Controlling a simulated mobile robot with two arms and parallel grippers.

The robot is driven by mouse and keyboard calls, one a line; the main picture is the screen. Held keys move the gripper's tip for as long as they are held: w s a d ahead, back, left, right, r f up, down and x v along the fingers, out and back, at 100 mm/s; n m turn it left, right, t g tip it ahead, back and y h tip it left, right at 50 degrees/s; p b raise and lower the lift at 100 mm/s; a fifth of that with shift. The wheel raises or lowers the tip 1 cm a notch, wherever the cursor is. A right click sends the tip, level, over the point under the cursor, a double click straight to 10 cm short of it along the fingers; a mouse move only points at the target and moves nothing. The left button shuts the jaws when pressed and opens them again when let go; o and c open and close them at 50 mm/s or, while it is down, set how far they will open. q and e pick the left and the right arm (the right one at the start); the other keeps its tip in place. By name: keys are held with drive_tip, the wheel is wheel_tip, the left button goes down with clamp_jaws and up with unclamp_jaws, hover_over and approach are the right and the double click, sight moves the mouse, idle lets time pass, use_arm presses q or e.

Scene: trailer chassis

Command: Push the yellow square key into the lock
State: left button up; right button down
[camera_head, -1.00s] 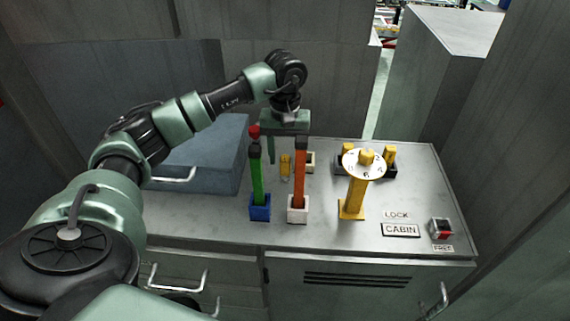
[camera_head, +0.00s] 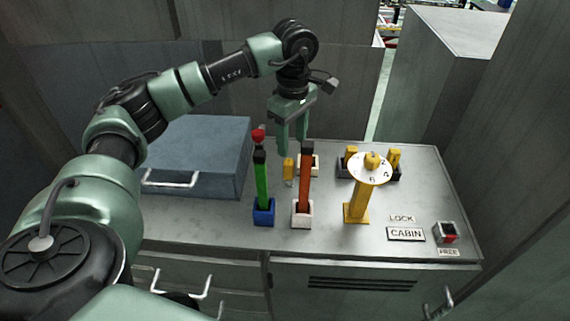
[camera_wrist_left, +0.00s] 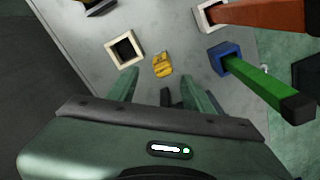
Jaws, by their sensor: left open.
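The yellow key (camera_head: 288,168) stands on the bench behind the green and orange levers; in the left wrist view it shows as a small yellow block (camera_wrist_left: 163,65). A pale block with a square opening (camera_wrist_left: 124,50) is beside it; its edge shows in the head view (camera_head: 315,164), partly behind the orange lever. I cannot tell whether this is the lock. My left gripper (camera_head: 292,147) is open and empty, fingers pointing down above the key. In the left wrist view the key appears between and beyond the fingertips (camera_wrist_left: 162,72). My right gripper is out of view.
The green lever (camera_head: 262,185) and orange lever (camera_head: 305,185) stand close in front. A yellow post with a numbered dial (camera_head: 357,195) is at right, yellow pieces in dark holders behind it. A blue-grey case (camera_head: 205,150) is at left. A red switch (camera_head: 446,233) is front right.

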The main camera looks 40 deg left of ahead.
sight(289, 162)
use_arm(q)
drive_tip(key=n, duration=0.2)
drive_tip(key=f+n, duration=0.1)
drive_tip(key=n, duration=0.1)
drive_tip(key=shift+s+p, duration=0.1)
drive_tip(key=shift+p, duration=0.2)
drive_tip(key=n, duration=0.1)
drive_tip(key=f+n, duration=0.1)
drive_tip(key=n, duration=0.1)
drive_tip(key=shift+s+d, duration=0.1)
drive_tip(key=f+p, duration=0.1)
drive_tip(key=f, duration=0.1)
drive_tip(key=f+p, duration=0.1)
drive_tip(key=f, duration=0.1)
drive_tip(key=f+p, duration=0.1)
drive_tip(key=f, duration=0.2)
drive_tip(key=shift+s+a, duration=0.1)
drive_tip(key=shift+a, duration=0.25)
drive_tip(key=shift+f, duration=0.35)
clamp_jaws()
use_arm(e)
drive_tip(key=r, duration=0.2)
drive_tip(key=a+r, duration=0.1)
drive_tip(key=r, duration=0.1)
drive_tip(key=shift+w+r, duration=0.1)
